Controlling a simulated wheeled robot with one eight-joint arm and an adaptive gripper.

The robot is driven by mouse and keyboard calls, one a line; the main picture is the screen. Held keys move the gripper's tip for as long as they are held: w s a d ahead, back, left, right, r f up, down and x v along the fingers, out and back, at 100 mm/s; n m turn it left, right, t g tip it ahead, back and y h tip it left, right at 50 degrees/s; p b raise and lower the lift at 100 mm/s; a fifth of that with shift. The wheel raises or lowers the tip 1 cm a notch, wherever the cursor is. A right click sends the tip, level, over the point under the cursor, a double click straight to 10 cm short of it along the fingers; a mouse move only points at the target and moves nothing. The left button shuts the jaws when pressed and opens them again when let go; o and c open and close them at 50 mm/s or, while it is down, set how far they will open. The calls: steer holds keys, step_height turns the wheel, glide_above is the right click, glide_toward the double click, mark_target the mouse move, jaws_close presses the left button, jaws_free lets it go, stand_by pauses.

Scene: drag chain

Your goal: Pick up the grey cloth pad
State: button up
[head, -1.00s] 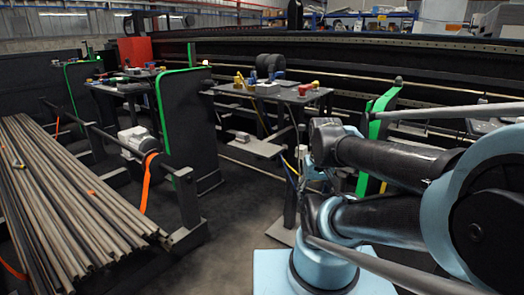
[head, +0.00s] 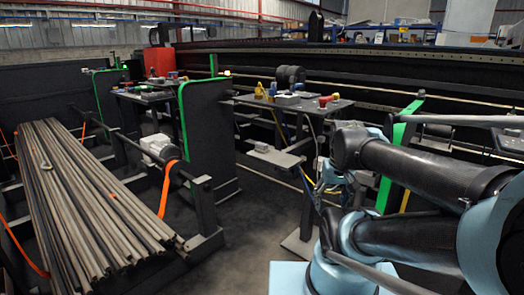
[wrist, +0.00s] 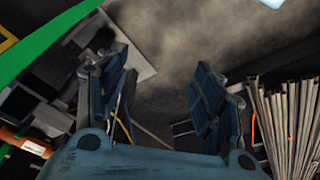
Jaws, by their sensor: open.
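I cannot pick out a grey cloth pad with certainty in either view. A small grey item (head: 288,99) lies among the things on the dark work table (head: 338,105), but I cannot tell whether it is cloth. My gripper (wrist: 158,88) is open in the wrist view, with its dark blue padded fingers apart and only blurred floor showing between them. In the head view, the gripper end is hard to make out beside my folded arm, in front of the table's right part.
A bundle of long grey tubes (head: 85,195) lies at the left. An upright dark panel with green edging (head: 210,135) stands between it and the table. Dark floor (head: 240,220) is clear in the middle. A green-edged post (head: 398,145) stands behind my arm.

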steer(key=w+a+r+n+y, duration=0.1)
steer(key=w+a+r+n, duration=0.1)
steer(key=w+a+r, duration=0.35)
steer(key=w+a+r+n+y, duration=0.1)
steer(key=w+a+r+n, duration=0.15)
steer(key=w+r, duration=0.65)
step_height(320, 180, up, 4)
steer(key=n+y, duration=0.1)
steer(key=n, duration=0.4)
glide_above(262, 143)
steer(key=s+d, duration=0.4)
steer(key=d, duration=0.1)
steer(key=x, duration=1.1)
steer(key=shift+a+f, duration=0.2)
steer(key=shift+a, duration=0.05)
steer(key=shift+w+x, duration=0.15)
steer(key=shift+x, duration=1.1)
steer(key=shift+w+x, duration=0.15)
steer(key=shift+x, duration=1.15)
steer(key=shift+a+r, duration=0.1)
steer(key=shift+a, duration=0.05)
steer(key=shift+c, duration=0.6)
steer(key=c, duration=1.1)
